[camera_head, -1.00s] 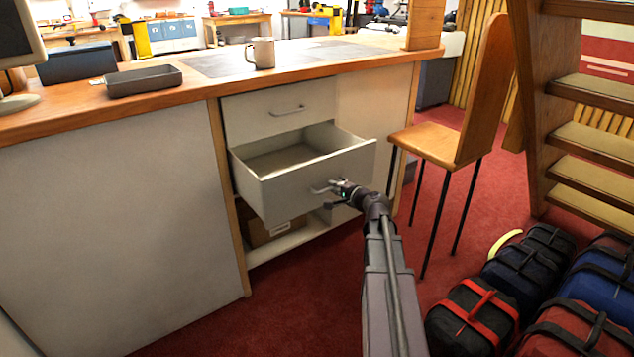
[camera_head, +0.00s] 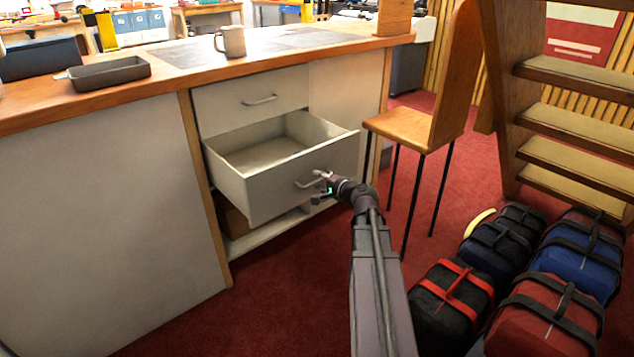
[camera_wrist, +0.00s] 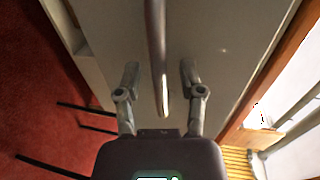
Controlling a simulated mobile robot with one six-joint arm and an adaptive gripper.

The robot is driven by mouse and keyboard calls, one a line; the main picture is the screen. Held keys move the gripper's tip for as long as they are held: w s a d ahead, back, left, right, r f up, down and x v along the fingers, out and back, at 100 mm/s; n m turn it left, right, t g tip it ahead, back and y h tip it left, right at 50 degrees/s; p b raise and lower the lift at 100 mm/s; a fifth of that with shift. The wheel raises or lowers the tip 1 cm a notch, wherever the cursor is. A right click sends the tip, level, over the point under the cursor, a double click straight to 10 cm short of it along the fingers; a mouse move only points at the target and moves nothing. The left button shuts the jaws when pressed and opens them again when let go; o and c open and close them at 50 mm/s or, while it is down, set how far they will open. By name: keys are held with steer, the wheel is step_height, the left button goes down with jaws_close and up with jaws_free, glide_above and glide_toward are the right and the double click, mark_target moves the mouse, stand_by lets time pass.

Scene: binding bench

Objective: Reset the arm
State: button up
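My gripper (camera_head: 320,186) is at the front of an open white drawer (camera_head: 290,181), close to its metal bar handle (camera_head: 308,183). In the wrist view my gripper (camera_wrist: 159,72) has its two fingers spread apart. The handle (camera_wrist: 157,55) runs between them with a gap on both sides, so it is not gripped. The drawer is pulled out, and the part of its inside that shows is empty. A closed drawer (camera_head: 262,99) is above it.
A grey mug (camera_head: 233,42) and a dark tray (camera_head: 108,74) stand on the wooden countertop (camera_head: 185,80). A wooden chair (camera_head: 410,130) is just right of the drawer. Several bags (camera_head: 545,310) lie at the lower right, below wooden steps (camera_head: 575,128). Red carpet (camera_head: 300,285) is clear in front.

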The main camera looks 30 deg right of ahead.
stand_by(0.4)
steer(key=shift+d, duration=0.55)
steer(key=s+d+m+g+h+p, duration=0.15)
steer(key=s+d+h+p, duration=0.35)
steer(key=d, duration=0.9)
steer(key=a+f+n+g+y+b, duration=0.1)
steer(key=a+f+n+g+y, duration=0.3)
steer(key=a, duration=0.9)
steer(key=a+f+n+g+y, duration=0.1)
steer(key=a+f+n+g, duration=0.3)
steer(key=a, duration=0.9)
steer(key=s+a+f+n+g+h, duration=0.1)
steer(key=s+a+n+g, duration=0.2)
steer(key=s+a+n, duration=0.45)
steer(key=s+a+f+n+g+h, duration=0.2)
steer(key=s+a+g, duration=0.15)
steer(key=a, duration=0.75)
step_height(320, 180, up, 38)
steer(key=p, duration=3.8)
steer(key=shift+d+r+t, duration=0.2)
steer(key=shift+r+t, duration=0.05)
steer(key=shift+t, duration=0.05)
steer(key=shift+s, duration=0.1)
